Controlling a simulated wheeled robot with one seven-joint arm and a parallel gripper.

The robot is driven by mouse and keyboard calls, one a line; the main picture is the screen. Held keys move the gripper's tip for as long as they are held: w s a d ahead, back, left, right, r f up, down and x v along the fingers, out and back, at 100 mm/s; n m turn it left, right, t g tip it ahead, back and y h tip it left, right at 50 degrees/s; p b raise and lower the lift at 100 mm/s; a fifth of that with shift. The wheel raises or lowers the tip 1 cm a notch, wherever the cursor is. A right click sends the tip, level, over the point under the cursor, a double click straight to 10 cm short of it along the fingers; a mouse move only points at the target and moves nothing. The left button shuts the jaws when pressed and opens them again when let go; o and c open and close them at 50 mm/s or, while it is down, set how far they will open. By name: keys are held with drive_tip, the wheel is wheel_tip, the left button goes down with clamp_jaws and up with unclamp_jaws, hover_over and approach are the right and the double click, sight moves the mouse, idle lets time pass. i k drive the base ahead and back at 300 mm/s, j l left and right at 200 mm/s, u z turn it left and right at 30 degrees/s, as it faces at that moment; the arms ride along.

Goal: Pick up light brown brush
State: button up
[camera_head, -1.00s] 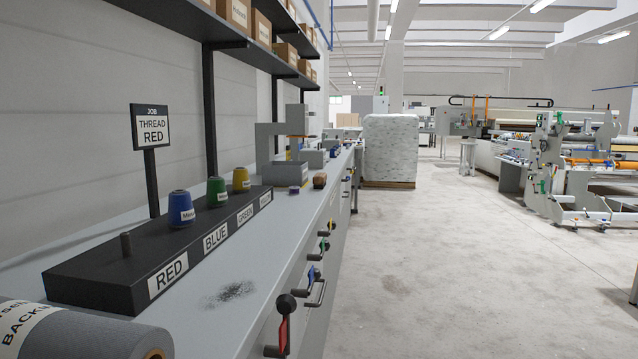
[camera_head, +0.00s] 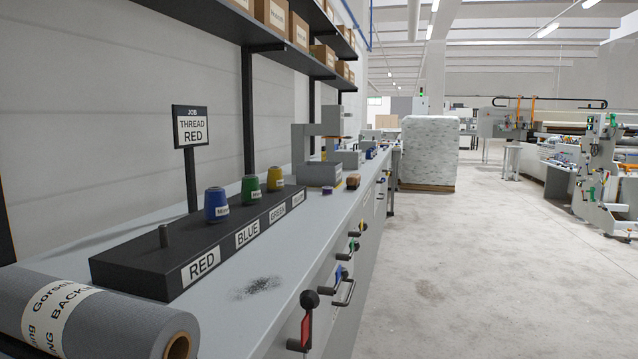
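I do not see a clear light brown brush in the head view. A small brown object (camera_head: 353,181) lies on the grey workbench (camera_head: 225,320) near its front edge; it is too small to tell what it is. A small purple object (camera_head: 327,190) is beside it, to the left. A dark speckled patch (camera_head: 256,288) lies on the bench top in the foreground. My gripper is not in view.
A black thread rack (camera_head: 130,268) holds blue (camera_head: 217,204), green (camera_head: 251,189) and yellow (camera_head: 275,179) spools; its RED place has an empty peg (camera_head: 164,236). A grey roll (camera_head: 95,315) lies at the front left. Levers (camera_head: 306,320) stick out from the bench front. The floor (camera_head: 460,270) at right is clear.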

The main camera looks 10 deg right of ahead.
sight(353, 181)
drive_tip(key=i+l+u, duration=0.5)
drive_tip(key=l, duration=0.2)
drive_tip(key=i+l+u, duration=0.1)
drive_tip(key=l+u, duration=0.15)
drive_tip(key=l, duration=0.15)
